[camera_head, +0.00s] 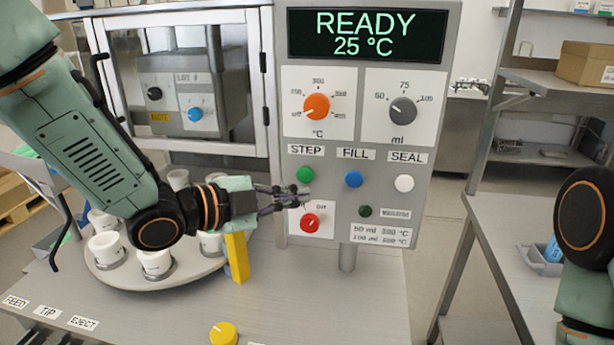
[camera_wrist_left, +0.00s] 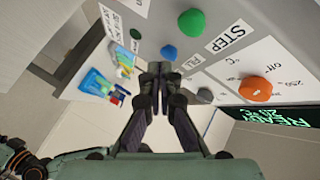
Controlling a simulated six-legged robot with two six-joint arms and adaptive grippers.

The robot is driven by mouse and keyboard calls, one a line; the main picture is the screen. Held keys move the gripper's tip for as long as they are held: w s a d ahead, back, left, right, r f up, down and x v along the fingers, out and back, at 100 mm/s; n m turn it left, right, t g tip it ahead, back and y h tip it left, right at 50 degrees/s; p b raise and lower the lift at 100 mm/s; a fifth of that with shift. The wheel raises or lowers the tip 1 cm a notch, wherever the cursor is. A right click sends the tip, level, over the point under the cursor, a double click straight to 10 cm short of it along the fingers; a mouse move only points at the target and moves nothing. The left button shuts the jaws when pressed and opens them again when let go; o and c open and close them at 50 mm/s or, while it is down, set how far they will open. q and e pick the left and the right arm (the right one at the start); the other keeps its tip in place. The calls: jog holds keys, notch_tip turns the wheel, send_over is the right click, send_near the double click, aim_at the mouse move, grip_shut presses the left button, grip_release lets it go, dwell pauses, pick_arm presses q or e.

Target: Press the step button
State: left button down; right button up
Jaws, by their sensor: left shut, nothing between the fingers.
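The green STEP button (camera_head: 304,174) is on the grey control panel (camera_head: 346,130), under the STEP label. It also shows in the left wrist view (camera_wrist_left: 192,22), beyond and to the right of my fingertips. My left gripper (camera_head: 303,195) is shut and empty. In the head view its fingertips appear just below the green button, above the red knob (camera_head: 310,222). In the left wrist view the fingertips (camera_wrist_left: 158,72) appear just below the blue FILL button (camera_wrist_left: 168,52). I cannot tell whether they touch the panel. My right gripper is out of view.
The panel display (camera_head: 367,35) reads READY, 25 °C. A white SEAL button (camera_head: 404,183) sits right of the blue button. A round turntable (camera_head: 120,277) with white cups lies under my left arm, beside a yellow post (camera_head: 237,258). A yellow knob (camera_head: 223,333) is in front.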

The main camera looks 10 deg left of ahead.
aim_at(305, 175)
pick_arm(q)
jog(key=w, duration=0.3)
jog(key=shift+w+a, duration=0.2)
jog(key=shift+a, duration=0.2)
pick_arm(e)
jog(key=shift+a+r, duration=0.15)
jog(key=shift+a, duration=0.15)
pick_arm(q)
jog(key=shift+d, duration=0.25)
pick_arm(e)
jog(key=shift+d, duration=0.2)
pick_arm(q)
jog(key=shift+a, duration=0.2)
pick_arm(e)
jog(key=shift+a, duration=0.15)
pick_arm(q)
jog(key=shift+d, duration=0.15)
jog(key=shift+w, duration=0.15)
jog(key=shift+w, duration=0.35)
